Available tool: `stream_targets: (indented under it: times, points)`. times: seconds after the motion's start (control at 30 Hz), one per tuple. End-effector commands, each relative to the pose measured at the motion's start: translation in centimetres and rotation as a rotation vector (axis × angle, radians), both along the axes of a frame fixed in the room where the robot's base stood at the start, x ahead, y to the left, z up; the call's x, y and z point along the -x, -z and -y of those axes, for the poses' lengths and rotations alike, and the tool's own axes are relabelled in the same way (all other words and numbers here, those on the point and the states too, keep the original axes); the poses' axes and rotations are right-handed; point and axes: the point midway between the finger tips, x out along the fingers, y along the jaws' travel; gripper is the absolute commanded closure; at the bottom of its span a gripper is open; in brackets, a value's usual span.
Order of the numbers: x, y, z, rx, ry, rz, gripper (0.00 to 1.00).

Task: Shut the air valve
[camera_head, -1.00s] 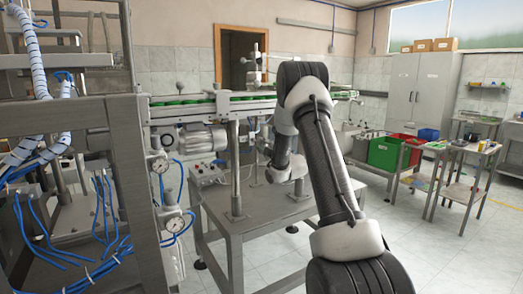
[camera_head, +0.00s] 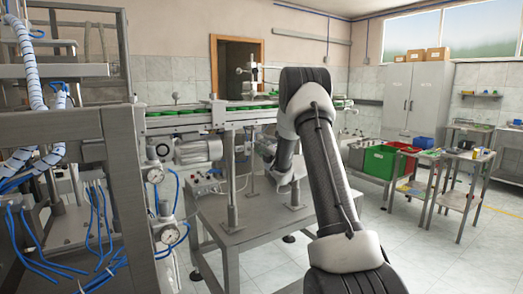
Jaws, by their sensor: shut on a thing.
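Two round pressure gauges sit on the side of the metal frame at the left: an upper gauge (camera_head: 155,175) and a lower gauge (camera_head: 170,235), with fittings and blue air tubes (camera_head: 105,235) around them. I cannot tell for certain which fitting is the air valve, or whether it is open or shut. My arm rises from the bottom right, bends at a dark elbow and drops away behind it toward the conveyor stand. My gripper is hidden behind my own arm, so neither its fingers nor anything in them shows.
A conveyor (camera_head: 185,122) with green caps runs across the middle above a metal stand table (camera_head: 250,220). A small control box (camera_head: 205,185) sits on that table. Green (camera_head: 380,162) and red (camera_head: 398,148) bins and a small side table (camera_head: 468,155) stand right. Floor at the right front is clear.

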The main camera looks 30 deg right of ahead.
Motion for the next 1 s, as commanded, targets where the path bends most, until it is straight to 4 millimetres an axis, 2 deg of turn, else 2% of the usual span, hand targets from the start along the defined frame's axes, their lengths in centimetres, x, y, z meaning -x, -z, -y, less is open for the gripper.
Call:
stream_targets:
  times: [0.37,0.4,0.5,0.53,0.87,1.0]
  points:
    - [0.0,-0.1,0.0,0.005,-0.001,0.001,1.00]
    - [0.0,-0.1,0.0,0.005,-0.001,0.001,0.71]
    - [0.0,-0.1,0.0,0.004,-0.001,0.001,0.53]
    - [0.0,-0.1,0.0,0.004,-0.001,0.001,0.51]
    - [0.2,0.0,0.0,0.003,0.000,0.000,0.51]
    - [1.8,0.1,0.2,0.004,0.002,-0.001,0.51]
